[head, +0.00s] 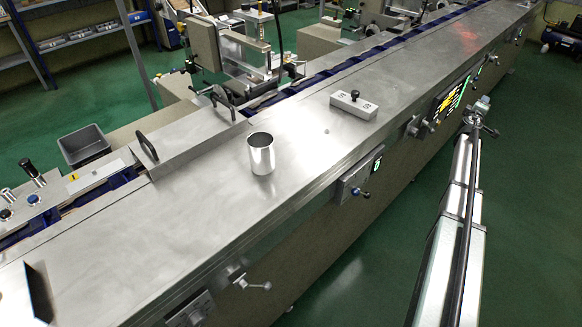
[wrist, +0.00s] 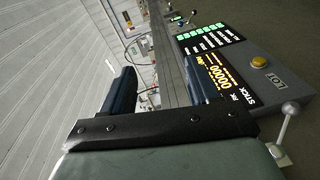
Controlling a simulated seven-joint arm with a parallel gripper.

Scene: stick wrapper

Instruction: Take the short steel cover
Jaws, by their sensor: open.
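The short steel cover (head: 187,135) looks to be the low steel block lying along the blue chain channel at left of centre in the head view. It has a dark upright handle (head: 147,147) at its near left end and another dark handle (head: 222,101) at its far end. My gripper (wrist: 160,72) shows in the wrist view, its two dark blue fingers apart with no object held between them. It is beside the machine's lit control panel (wrist: 215,75). I cannot make out the cover in the wrist view.
A steel cup (head: 261,155) stands on the steel machine top (head: 210,215), right of the cover. A pale block with a black knob (head: 354,103) lies farther back. A grey bin (head: 83,146) is behind the machine. A knobbed lever (wrist: 285,125) juts out near my gripper.

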